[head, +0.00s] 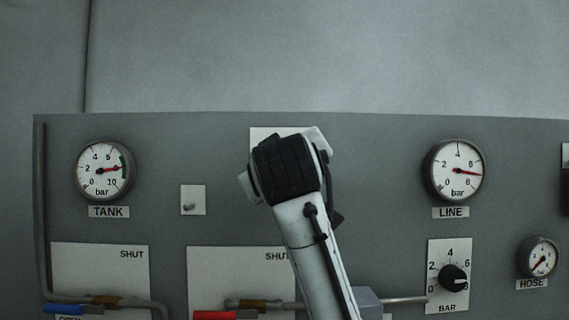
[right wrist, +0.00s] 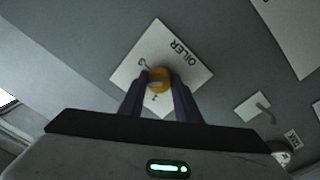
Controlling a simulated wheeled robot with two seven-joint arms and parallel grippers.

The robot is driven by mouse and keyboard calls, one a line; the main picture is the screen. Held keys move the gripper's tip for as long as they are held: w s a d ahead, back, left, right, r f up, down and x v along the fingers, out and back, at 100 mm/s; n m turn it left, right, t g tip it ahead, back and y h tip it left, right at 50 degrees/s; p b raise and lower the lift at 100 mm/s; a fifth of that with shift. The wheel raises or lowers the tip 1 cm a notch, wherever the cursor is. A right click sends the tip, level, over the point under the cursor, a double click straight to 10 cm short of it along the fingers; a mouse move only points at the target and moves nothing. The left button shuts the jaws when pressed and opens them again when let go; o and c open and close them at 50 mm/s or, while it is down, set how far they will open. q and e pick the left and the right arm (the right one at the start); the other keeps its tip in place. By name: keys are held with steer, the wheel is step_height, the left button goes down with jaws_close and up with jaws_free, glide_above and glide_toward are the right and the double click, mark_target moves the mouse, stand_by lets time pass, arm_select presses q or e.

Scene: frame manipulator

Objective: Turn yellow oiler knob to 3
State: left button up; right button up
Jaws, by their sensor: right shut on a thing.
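The yellow oiler knob (right wrist: 158,78) sits on a white plate marked OILER (right wrist: 190,65) in the right wrist view. My right gripper (right wrist: 159,85) is shut on the knob, with one dark finger on each side of it. Digits show on the plate near the knob, partly covered by the fingers; which one the knob points at I cannot tell. In the head view my right arm covers the knob, and only the top edge of a white plate (head: 262,132) shows behind it. My left gripper is not in view.
On the grey panel are a TANK gauge (head: 103,170), a LINE gauge (head: 454,171), a HOSE gauge (head: 538,257) and a black BAR knob (head: 453,279). Blue (head: 68,309) and red (head: 215,315) handles lie low on the left. A small hook plate (head: 193,200) is left of my arm.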

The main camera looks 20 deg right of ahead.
steer(key=m, duration=0.6)
steer(key=shift+a+f+p, duration=0.1)
steer(key=shift+f+p, duration=0.05)
steer(key=shift+p, duration=0.2)
stand_by(0.4)
steer(key=o, duration=1.1)
step_height(320, 180, up, 10)
steer(key=shift+r, duration=0.1)
steer(key=shift+c, duration=0.3)
